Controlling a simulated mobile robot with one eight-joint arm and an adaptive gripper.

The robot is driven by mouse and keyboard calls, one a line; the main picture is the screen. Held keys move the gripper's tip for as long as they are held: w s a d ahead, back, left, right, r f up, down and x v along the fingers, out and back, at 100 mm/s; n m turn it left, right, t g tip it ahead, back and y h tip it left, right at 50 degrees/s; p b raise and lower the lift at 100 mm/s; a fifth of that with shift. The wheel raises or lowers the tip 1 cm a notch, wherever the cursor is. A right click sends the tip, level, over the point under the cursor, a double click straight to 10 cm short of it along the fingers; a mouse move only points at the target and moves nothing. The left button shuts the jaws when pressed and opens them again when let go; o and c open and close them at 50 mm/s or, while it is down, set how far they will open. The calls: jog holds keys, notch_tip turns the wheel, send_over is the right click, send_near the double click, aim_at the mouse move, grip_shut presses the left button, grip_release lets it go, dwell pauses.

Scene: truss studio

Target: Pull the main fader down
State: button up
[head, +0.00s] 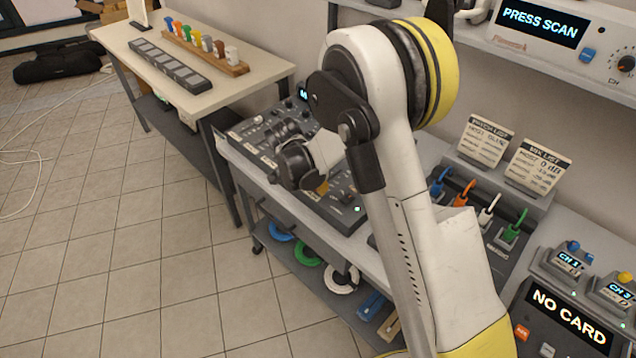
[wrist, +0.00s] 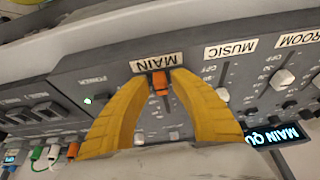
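The main fader is an orange cap (wrist: 160,84) in the wrist view, under the MAIN label, which reads upside down there. It sits at the label end of its slot, which runs on down the picture between the fingers. My gripper (wrist: 164,80) is open, with its two yellow fingers on either side of the cap. The left fingertip looks very close to it; I cannot tell if it touches. In the head view my gripper (head: 323,186) is over the mixing console (head: 248,150), and my arm hides the main fader.
Beside it are a MUSIC fader (wrist: 222,94) and a ROOM fader (wrist: 282,79) with pale caps. A console display (wrist: 277,134) reads "MAIN QU", partly cut off. Coloured plugs (head: 460,194) and a NO CARD unit (head: 565,322) stand to the right. The tiled floor at left is mostly clear.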

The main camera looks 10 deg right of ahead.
jog(key=shift+o, duration=0.3)
jog(key=shift+r, duration=0.1)
jog(key=v, duration=1.2)
jog(key=shift+a, duration=0.1)
jog(key=s+d+r+n+t+y, duration=0.2)
jog(key=s+d+r+n, duration=0.35)
jog(key=s+r, duration=0.45)
jog(key=s+d+n+t, duration=0.1)
jog(key=s+d+n, duration=0.1)
jog(key=s, duration=0.5)
jog(key=s+d+r+n+t+y, duration=0.1)
jog(key=s+d+n, duration=0.1)
jog(key=s, duration=0.5)
jog(key=shift+s+n+t+y+b, duration=0.3)
jog(key=shift+n+t+b, duration=0.15)
jog(key=shift+n, duration=0.4)
jog(key=shift+w+d, duration=0.1)
jog(key=shift+d, duration=0.05)
dwell(1.8)
